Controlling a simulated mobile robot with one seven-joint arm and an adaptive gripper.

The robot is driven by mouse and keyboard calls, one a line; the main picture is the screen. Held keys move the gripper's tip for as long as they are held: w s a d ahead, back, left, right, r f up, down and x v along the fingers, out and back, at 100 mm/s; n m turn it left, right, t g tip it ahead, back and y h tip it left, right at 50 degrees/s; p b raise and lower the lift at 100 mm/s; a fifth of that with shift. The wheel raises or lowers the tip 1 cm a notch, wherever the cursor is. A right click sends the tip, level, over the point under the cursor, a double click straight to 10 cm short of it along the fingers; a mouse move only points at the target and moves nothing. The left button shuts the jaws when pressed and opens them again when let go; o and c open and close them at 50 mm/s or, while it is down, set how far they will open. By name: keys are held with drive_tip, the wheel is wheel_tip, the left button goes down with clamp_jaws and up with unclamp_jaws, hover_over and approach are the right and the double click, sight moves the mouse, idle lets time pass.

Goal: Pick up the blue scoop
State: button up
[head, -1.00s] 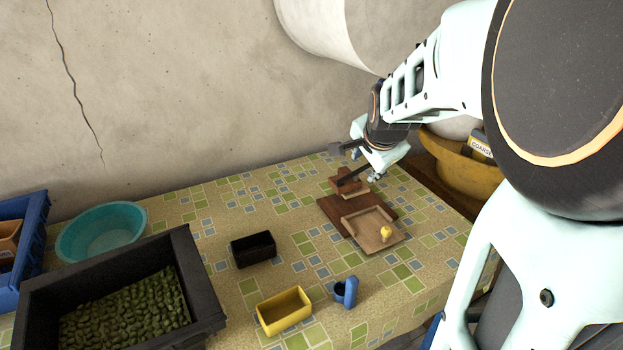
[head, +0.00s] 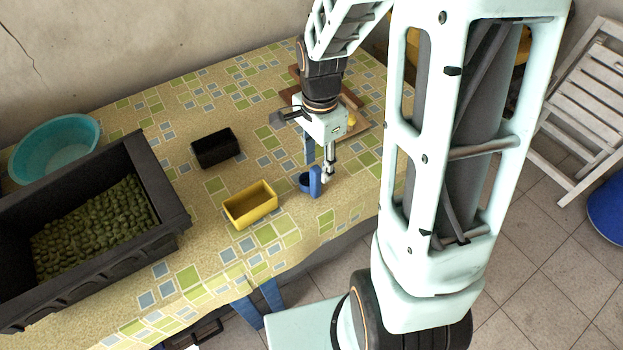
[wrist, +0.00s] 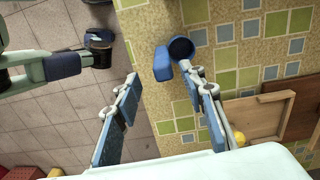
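The blue scoop (head: 315,182) stands on the tiled-pattern tablecloth near the table's front edge, right of the yellow bin. It has a round cup and a flat upright handle. My gripper (head: 319,170) is just above and behind it, pointing down, its fingers apart. In the wrist view the scoop (wrist: 164,64) lies just beyond the open fingertips (wrist: 165,80), nearer the right finger. Nothing is between the fingers, and I cannot tell whether a finger touches the scoop.
A yellow bin (head: 250,207) stands left of the scoop, with a black bin (head: 216,148) behind it. A large dark crate (head: 165,185) of green produce and a teal basin (head: 55,145) are at the left. A wooden tray (wrist: 262,118) lies right of my gripper.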

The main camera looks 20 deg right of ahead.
sight(310, 177)
drive_tip(key=shift+w+a+f, duration=0.1)
drive_tip(key=shift+f, duration=1.2)
drive_tip(key=shift+w+a+f, duration=0.1)
drive_tip(key=shift+f, duration=1.2)
drive_tip(key=shift+c, duration=0.4)
clamp_jaws()
